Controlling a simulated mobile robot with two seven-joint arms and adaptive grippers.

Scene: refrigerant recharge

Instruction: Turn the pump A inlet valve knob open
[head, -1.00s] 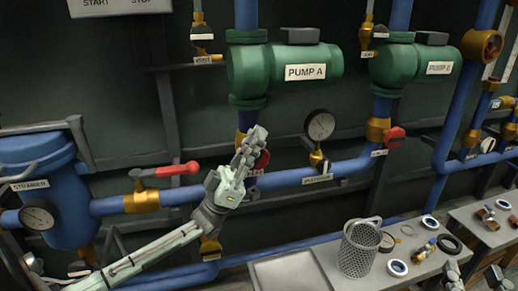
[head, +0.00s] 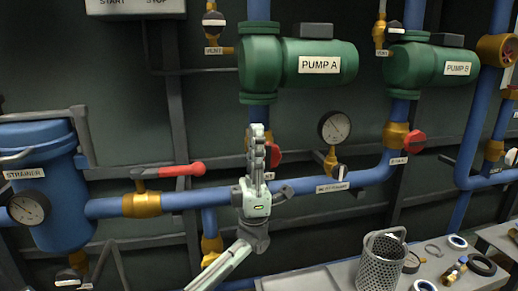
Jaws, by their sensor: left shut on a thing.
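Pump A (head: 300,68) is the green pump with the "PUMP A" label at top centre. Below it, on the blue vertical pipe, is the red inlet valve knob (head: 275,154), partly hidden behind my left gripper. My left gripper (head: 256,138) points upward and is shut on the red knob from its left side. The fingers hide most of the valve body, so I cannot tell the knob's angle. My right gripper is not in view.
A red lever valve (head: 182,169) lies left on the horizontal blue pipe. A gauge (head: 335,127) and pump B's red knob (head: 414,141) are to the right. A mesh basket (head: 381,262) stands on the bench below. A strainer (head: 45,185) is far left.

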